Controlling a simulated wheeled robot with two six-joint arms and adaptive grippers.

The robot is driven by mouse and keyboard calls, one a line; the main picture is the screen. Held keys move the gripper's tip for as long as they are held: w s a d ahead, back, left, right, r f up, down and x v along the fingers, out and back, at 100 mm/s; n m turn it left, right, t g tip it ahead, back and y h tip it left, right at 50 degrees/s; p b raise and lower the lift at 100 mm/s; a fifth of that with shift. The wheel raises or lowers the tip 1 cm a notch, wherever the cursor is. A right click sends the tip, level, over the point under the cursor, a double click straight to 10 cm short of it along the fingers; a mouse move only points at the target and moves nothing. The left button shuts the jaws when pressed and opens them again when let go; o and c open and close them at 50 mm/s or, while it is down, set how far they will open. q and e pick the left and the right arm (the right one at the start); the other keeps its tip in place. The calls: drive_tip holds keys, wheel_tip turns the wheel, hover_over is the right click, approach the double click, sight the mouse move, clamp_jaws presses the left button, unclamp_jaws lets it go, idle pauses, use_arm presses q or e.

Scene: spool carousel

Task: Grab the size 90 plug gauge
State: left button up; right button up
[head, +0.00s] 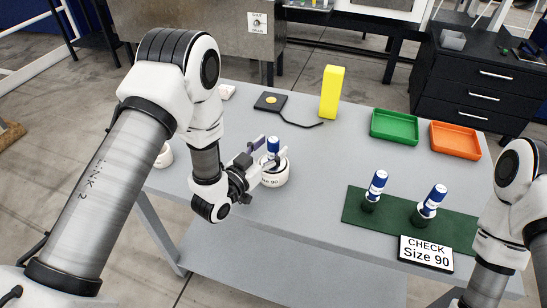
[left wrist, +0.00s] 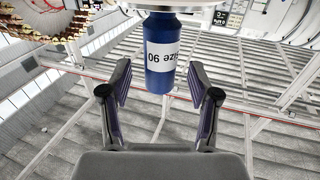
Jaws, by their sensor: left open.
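The size 90 plug gauge (head: 273,146) stands upright with its blue handle up, at a white round piece marked "Size 90" (head: 274,179) near the table's front left. In the left wrist view its blue handle (left wrist: 159,62) carries a "size 90" label that reads upside down. My left gripper (head: 268,154) is open, with its fingers on either side of the handle; the wrist view shows gaps on both sides. Whether the gauge's lower end sits inside the white piece is hidden. My right arm shows at the right edge, but its gripper is out of view.
Two more blue-handled gauges (head: 375,186) (head: 432,203) stand on a green mat (head: 353,207) behind a "CHECK Size 90" sign (head: 426,253). A yellow block (head: 331,92), a black pad (head: 265,107), a green tray (head: 394,138) and an orange tray (head: 455,153) are farther back. The table's middle is clear.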

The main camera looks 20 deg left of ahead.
use_arm(q)
drive_tip(key=shift+f+x, duration=0.25)
drive_tip(key=shift+x, duration=0.75)
drive_tip(key=shift+s+r, duration=0.15)
drive_tip(key=shift+s, duration=0.05)
clamp_jaws()
drive_tip(key=shift+w+r, duration=0.1)
